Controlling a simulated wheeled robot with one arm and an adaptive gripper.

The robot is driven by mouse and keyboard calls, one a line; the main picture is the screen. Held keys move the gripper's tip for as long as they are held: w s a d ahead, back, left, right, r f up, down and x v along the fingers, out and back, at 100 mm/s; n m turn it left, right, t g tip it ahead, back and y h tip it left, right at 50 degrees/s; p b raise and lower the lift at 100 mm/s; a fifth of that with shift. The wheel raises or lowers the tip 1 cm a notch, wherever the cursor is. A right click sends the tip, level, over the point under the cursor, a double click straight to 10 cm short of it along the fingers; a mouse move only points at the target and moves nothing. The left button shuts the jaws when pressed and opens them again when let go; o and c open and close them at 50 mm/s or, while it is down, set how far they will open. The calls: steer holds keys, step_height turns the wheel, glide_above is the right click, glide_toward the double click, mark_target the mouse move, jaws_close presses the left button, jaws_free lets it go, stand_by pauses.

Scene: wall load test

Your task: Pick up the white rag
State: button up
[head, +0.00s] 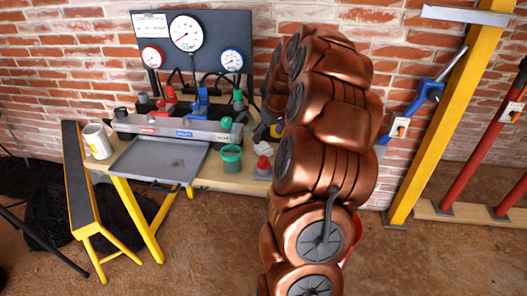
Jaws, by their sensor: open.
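My copper-coloured arm stands large in the middle of the head view, to the right of the tray. My gripper cannot be made out; the arm's own links hide the area behind them.
A white mug (98,142) stands left of the tray and a green cup (231,158) right of it. A valve manifold (180,129) and gauge panel (190,45) are behind. A narrow black-topped trestle (78,175) stands left. A yellow post (445,115) rises right.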

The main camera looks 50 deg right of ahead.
mark_target(264, 147)
steer(key=shift+a+p+x, duration=0.15)
steer(key=shift+p+x, duration=0.05)
steer(key=shift+x, duration=1.3)
steer(key=shift+a+p+x, duration=0.1)
steer(key=shift+p+x, duration=0.05)
steer(key=shift+x, duration=1.35)
steer(key=shift+s, duration=0.15)
steer(key=shift+c, duration=0.2)
steer(key=c, duration=1.1)
step_height(264, 147, up, 10)
steer(key=shift+b, duration=0.4)
